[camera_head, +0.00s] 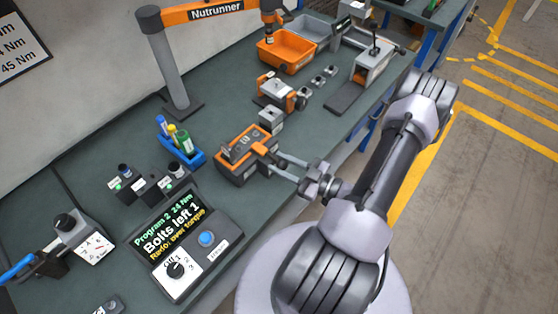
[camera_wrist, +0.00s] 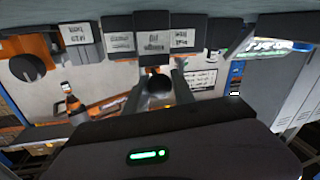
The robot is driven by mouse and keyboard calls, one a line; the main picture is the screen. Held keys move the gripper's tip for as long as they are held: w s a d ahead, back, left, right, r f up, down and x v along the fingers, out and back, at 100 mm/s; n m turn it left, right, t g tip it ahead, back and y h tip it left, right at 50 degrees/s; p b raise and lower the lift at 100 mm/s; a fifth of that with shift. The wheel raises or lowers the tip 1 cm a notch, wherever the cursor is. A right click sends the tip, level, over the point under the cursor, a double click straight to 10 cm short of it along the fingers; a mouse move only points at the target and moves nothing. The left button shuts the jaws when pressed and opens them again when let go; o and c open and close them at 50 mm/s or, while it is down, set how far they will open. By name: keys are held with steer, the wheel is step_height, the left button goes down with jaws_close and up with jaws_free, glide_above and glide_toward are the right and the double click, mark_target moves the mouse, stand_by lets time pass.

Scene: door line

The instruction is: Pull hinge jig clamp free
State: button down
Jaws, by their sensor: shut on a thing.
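The hinge jig (camera_head: 232,171) is an orange and dark grey block fixture near the front edge of the green bench, in the head view. Its clamp (camera_head: 262,147) has an orange arm lying across the top right of the block. My gripper (camera_head: 277,163) reaches in from the right, with its fingers at the clamp's end, and is shut on it. In the wrist view, a dark round knob (camera_wrist: 158,84) sits between the fingers of my gripper (camera_wrist: 162,80). The fingers hide part of the clamp's end. I cannot tell whether the clamp is fully closed.
A controller panel (camera_head: 222,250) with a lit screen stands left of my arm. Another orange fixture (camera_head: 272,90), an orange bin (camera_head: 290,50) and a grey press (camera_head: 370,65) stand further back. Floor right of the bench is open.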

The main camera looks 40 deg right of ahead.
steer(key=shift+s, duration=0.6)
steer(key=c, duration=1.1)
jaws_free()
steer(key=p+v, duration=0.2)
steer(key=v, duration=1.5)
steer(key=shift+s+r+p, duration=0.1)
steer(key=shift+s+p, duration=0.15)
steer(key=shift+p, duration=0.1)
